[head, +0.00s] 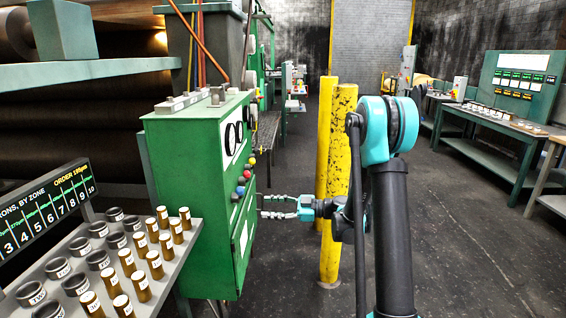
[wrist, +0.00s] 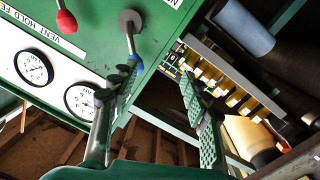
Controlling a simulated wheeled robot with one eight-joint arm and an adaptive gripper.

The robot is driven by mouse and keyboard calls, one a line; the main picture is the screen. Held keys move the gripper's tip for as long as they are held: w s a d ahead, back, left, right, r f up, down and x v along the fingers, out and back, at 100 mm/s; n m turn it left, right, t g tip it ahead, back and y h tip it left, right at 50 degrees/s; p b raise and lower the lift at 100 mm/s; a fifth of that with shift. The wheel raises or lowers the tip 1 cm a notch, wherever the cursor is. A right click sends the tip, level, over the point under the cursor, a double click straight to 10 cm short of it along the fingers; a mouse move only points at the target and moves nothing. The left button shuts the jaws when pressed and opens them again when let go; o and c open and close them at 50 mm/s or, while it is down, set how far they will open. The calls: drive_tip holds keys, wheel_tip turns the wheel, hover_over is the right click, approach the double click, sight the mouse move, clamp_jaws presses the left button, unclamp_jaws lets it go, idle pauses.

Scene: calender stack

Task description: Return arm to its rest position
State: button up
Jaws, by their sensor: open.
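My gripper (head: 268,207) is open and empty, its two fingers pointing left toward the side of the green cabinet (head: 196,175). In the head view the fingertips appear close to the cabinet's lower right side; I cannot tell if they touch it. In the wrist view my gripper (wrist: 160,98) has its fingers spread with nothing between them. My teal and black arm is bent, its upper joint raised at the right of the yellow posts.
A tray (head: 179,246) of brown cylinders and dark rings stands front left. Yellow posts (head: 337,170) stand right behind my arm. A control desk (head: 510,125) is at the right, with open floor before it. The wrist view shows gauges (wrist: 33,67) and a red knob (wrist: 66,21).

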drive_tip(key=s+d+f+m+h, duration=0.3)
drive_tip(key=s+d+m+h, duration=0.2)
drive_tip(key=s+d+m, duration=0.2)
drive_tip(key=s+d+f+m+t+h, duration=0.1)
drive_tip(key=s+d+f+m+h, duration=0.3)
drive_tip(key=s+d, duration=0.5)
drive_tip(key=s+d+f+m+t+h, duration=0.1)
drive_tip(key=s+d+f+m+h, duration=0.2)
drive_tip(key=s+d+m+h, duration=0.5)
drive_tip(key=shift+s+f+m, duration=0.3)
drive_tip(key=shift+s+m, duration=0.6)
drive_tip(key=shift+s, duration=0.3)
